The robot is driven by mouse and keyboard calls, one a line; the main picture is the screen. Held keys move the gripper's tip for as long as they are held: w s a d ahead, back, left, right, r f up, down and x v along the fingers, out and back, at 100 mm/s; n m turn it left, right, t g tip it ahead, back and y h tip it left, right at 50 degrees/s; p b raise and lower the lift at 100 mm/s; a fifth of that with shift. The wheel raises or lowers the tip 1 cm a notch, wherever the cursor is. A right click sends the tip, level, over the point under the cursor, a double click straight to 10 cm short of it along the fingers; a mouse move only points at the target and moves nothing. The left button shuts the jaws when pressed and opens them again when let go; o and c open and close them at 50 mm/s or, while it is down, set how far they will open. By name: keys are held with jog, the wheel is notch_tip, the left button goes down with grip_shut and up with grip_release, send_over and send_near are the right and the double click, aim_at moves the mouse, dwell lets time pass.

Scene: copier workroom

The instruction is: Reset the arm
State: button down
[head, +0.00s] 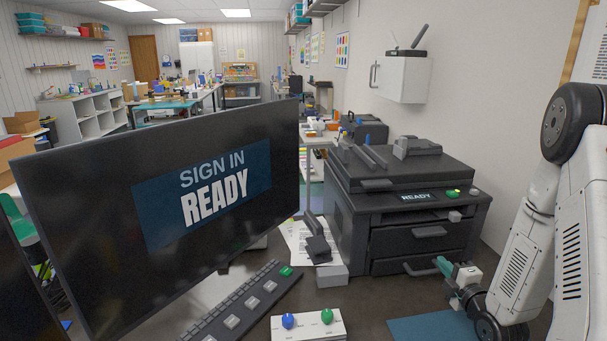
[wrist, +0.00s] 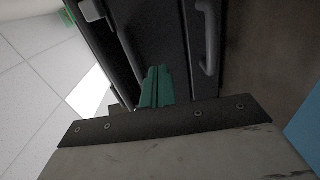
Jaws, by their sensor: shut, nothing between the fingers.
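My white arm stands at the right of the head view, bent down toward the desk. My gripper (head: 440,264), with teal fingers, is low in front of the copier (head: 405,215), close to its lower drawer handle. I cannot tell whether it touches the handle. In the wrist view the teal fingers (wrist: 156,86) are together with nothing between them. The copier's dark front and a drawer handle (wrist: 209,40) show just beyond the fingers.
A monitor (head: 215,195) reading "SIGN IN READY" stands at the left. A keyboard (head: 240,305), a white box with blue and green knobs (head: 308,325), papers (head: 300,240) and a blue mat (head: 430,328) are on the desk. A wall cabinet (head: 400,78) hangs above the copier.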

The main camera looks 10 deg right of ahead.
jog(key=s+a+r+m+g+h, duration=0.1)
jog(key=s+a+r+m+g, duration=0.15)
jog(key=r+m+g, duration=0.35)
jog(key=s+a+r+m+g+h, duration=0.2)
jog(key=a+r+m, duration=0.15)
jog(key=r, duration=0.35)
jog(key=s+a+r+m+g, duration=0.2)
jog(key=s+a+r+m, duration=0.1)
jog(key=s, duration=0.6)
jog(key=s+a+r+m+g+y, duration=0.1)
jog(key=s+a+r+m+g, duration=0.1)
jog(key=s+a, duration=0.3)
jog(key=s+a+r+m+g+y, duration=0.1)
jog(key=s+a+r+m+g, duration=0.2)
jog(key=s, duration=1.1)
jog(key=shift+a+r+m+g, duration=0.35)
jog(key=shift+a+r+g, duration=0.15)
jog(key=shift+a+g, duration=0.15)
